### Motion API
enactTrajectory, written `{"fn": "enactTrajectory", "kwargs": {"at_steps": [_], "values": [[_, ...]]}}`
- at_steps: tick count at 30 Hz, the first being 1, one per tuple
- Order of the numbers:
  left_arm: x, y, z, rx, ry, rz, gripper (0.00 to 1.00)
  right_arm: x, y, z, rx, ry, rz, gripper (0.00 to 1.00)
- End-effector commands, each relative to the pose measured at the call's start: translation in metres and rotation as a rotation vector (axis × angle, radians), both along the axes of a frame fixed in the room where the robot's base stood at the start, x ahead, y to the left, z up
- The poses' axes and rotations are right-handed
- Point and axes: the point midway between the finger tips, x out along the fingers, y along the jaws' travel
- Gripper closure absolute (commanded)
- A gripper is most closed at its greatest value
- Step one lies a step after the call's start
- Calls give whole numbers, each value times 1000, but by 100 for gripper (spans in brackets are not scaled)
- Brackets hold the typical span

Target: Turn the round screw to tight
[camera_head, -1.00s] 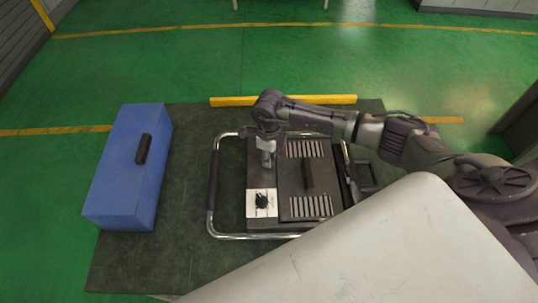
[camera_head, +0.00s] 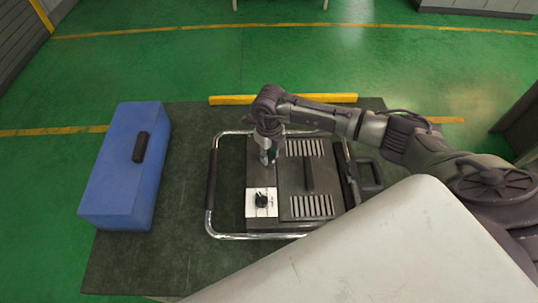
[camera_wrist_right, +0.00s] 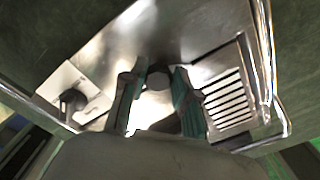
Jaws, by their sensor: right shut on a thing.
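The heating element is a dark box (camera_head: 262,179) in a chrome tube frame, lying on a dark mat. My right gripper (camera_head: 268,155) reaches down onto its upper left part. In the right wrist view, the round screw (camera_wrist_right: 159,76) is a dark round head between the two teal-lined fingers of the right gripper (camera_wrist_right: 157,98), which is shut on it. In the head view the gripper hides the screw. My left gripper is in neither view.
A white plate with a black knob (camera_head: 262,200) sits below the gripper on the box. Vent slots (camera_head: 312,206) and a dark handle (camera_head: 309,174) are to its right. A blue toolbox (camera_head: 122,175) stands at the left. A yellow bar (camera_head: 230,100) lies behind.

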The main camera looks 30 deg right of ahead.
Motion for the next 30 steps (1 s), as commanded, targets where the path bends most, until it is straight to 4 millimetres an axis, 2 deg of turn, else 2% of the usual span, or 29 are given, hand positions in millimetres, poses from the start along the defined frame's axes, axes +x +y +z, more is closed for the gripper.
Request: {"fn": "enactTrajectory", "kwargs": {"at_steps": [12,30], "values": [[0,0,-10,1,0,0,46,0,-2,0,0,-1,-396,100],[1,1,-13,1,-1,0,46,0,-5,1,1,-1,-918,100]]}}
